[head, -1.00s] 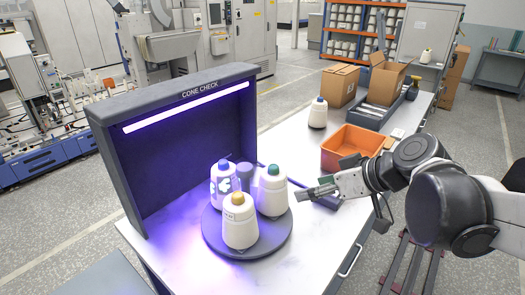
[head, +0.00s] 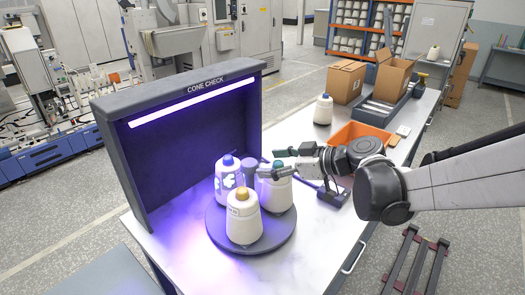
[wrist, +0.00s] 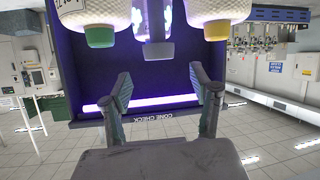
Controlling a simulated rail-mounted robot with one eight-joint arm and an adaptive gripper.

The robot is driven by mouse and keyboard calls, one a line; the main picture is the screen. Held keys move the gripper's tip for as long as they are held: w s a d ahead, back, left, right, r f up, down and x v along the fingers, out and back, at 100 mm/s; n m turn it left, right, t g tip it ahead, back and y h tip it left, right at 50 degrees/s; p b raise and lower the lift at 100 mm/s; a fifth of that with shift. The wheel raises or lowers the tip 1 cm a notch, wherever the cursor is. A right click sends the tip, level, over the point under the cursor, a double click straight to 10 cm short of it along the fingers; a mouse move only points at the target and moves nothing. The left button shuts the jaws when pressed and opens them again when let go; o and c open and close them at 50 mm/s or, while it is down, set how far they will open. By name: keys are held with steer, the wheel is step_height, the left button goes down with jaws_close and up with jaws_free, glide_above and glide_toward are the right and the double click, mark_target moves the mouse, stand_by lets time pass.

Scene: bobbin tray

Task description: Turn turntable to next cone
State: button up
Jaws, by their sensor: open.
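The round grey turntable (head: 280,234) sits in front of the cone check booth and bears three white cones. The blue-topped cone (head: 227,190) is at the back left, with bright light patterns on it. The yellow-topped cone (head: 243,222) is at the front, the green-topped cone (head: 276,192) at the right. A grey knob (head: 251,172) rises among them; the wrist view shows it (wrist: 153,49) between the green tip (wrist: 100,37) and the yellow tip (wrist: 217,31). My gripper (head: 273,163) is open and empty above the green-topped cone, partly covering it.
The dark cone check booth (head: 180,150) with its lit strip stands behind the turntable. The table front right is clear.

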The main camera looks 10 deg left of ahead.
mark_target(252, 164)
steer(key=x, duration=0.8)
steer(key=shift+c, duration=0.5)
jaws_close()
